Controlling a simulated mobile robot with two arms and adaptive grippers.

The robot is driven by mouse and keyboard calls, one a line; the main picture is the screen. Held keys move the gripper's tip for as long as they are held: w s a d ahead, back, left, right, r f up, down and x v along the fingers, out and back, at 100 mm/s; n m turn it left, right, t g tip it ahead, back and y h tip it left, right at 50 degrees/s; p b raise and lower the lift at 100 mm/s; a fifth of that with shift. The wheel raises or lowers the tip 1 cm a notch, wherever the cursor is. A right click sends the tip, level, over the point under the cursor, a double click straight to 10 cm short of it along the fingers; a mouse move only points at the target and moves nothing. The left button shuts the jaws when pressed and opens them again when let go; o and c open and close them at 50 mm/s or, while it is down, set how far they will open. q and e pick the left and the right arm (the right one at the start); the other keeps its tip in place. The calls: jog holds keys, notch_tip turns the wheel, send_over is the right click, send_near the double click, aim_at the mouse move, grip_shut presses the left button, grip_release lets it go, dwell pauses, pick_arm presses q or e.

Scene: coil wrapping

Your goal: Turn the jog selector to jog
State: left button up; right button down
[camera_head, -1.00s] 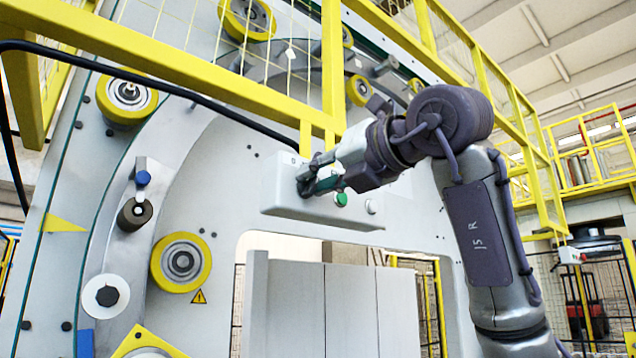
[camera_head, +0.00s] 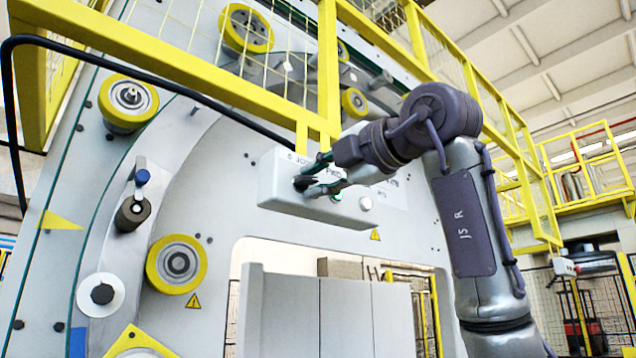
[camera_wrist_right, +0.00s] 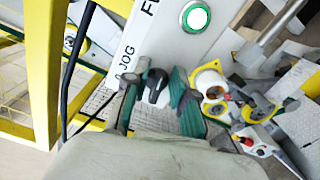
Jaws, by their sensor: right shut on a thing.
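The jog selector is a black knob (camera_head: 301,183) on the left part of the light grey control box (camera_head: 285,195). My right gripper (camera_head: 314,180) reaches in from the right and is shut on the knob. In the right wrist view the black knob (camera_wrist_right: 157,85) sits between the two teal-padded fingers of the right gripper (camera_wrist_right: 157,100). The label "JOG" shows beside it on the panel. The fingers partly cover the knob, and I cannot tell exactly which mark it points to. My left gripper is not in view.
A yellow railing (camera_head: 200,80) crosses above the box. Yellow rollers (camera_head: 177,264) stand at the left.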

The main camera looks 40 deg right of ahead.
jog(key=shift+f+m+b, duration=0.15)
jog(key=shift+m+b, duration=0.25)
jog(key=shift+m, duration=0.8)
jog(key=c, duration=1.2)
grip_release()
jog(key=shift+c, duration=0.2)
jog(key=shift+s, duration=0.1)
jog(key=s+d, duration=0.1)
jog(key=s, duration=1)
jog(key=shift+s, duration=0.35)
